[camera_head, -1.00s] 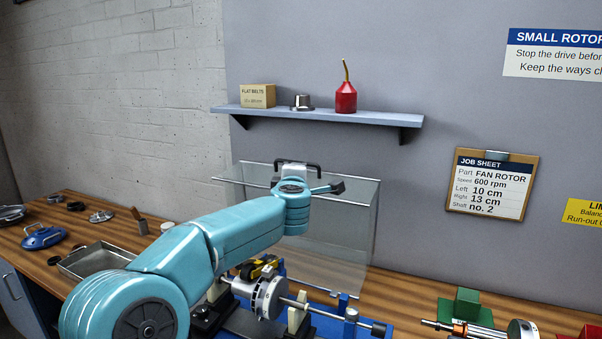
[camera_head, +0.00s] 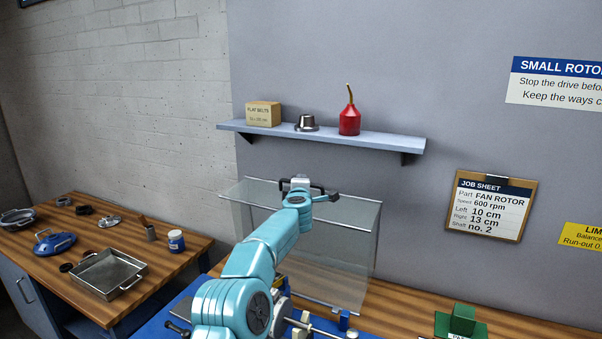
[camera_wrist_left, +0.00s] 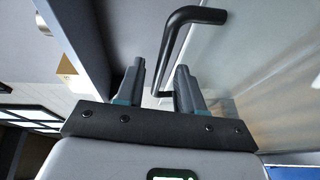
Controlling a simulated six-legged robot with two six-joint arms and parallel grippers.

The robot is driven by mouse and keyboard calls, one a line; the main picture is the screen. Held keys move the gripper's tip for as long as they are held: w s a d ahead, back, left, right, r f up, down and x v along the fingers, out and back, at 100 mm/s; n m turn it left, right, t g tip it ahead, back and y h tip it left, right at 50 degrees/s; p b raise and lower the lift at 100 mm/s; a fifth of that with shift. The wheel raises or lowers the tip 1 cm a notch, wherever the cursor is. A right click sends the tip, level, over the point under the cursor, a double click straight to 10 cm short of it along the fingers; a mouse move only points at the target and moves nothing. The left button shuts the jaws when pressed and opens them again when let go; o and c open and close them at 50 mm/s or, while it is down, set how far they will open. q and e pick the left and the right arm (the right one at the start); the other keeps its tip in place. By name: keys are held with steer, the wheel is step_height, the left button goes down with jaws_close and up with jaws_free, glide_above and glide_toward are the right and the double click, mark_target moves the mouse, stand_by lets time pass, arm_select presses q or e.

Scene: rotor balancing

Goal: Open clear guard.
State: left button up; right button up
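The clear guard (camera_head: 340,245) is a transparent panelled cover standing at the back of the bench, behind the rotor machine. Its black bar handle (camera_head: 316,187) is at the top edge. My left gripper (camera_head: 299,186) is at this handle and partly hides it. In the left wrist view, the fingers (camera_wrist_left: 160,70) are apart. The bent black handle (camera_wrist_left: 178,40) passes across the space between them, with a gap visible on the left finger's side. Firm contact cannot be told. My right gripper is out of view. My left arm hides much of the rotor machine.
A wall shelf (camera_head: 360,139) above the guard carries a box (camera_head: 263,114), a metal cup and a red oil can (camera_head: 349,120). A metal tray (camera_head: 108,273) and small parts lie on the left bench.

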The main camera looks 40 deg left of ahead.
arm_select(q)
steer(key=shift+w+a+f+p, duration=0.2)
steer(key=shift+w+a+p, duration=0.2)
steer(key=shift+w, duration=0.05)
steer(key=shift+d, duration=0.1)
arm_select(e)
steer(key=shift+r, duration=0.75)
arm_select(q)
steer(key=shift+s, duration=0.1)
jaws_close()
steer(key=shift+n+t+y, duration=0.3)
steer(key=shift+t+y, duration=0.1)
steer(key=shift+t, duration=0.2)
steer(key=s+b, duration=0.1)
steer(key=b, duration=0.3)
steer(key=s+b, duration=0.1)
steer(key=b, duration=0.2)
steer(key=s+d+b, duration=0.1)
steer(key=s+b, duration=0.1)
steer(key=b, duration=0.2)
steer(key=shift+d+r+b, duration=0.1)
steer(key=shift+r+b, duration=0.2)
steer(key=shift+s+d+r+b, duration=0.1)
steer(key=shift+s+r+b, duration=0.2)
steer(key=shift+s+b, duration=0.1)
steer(key=shift+r, duration=0.1)
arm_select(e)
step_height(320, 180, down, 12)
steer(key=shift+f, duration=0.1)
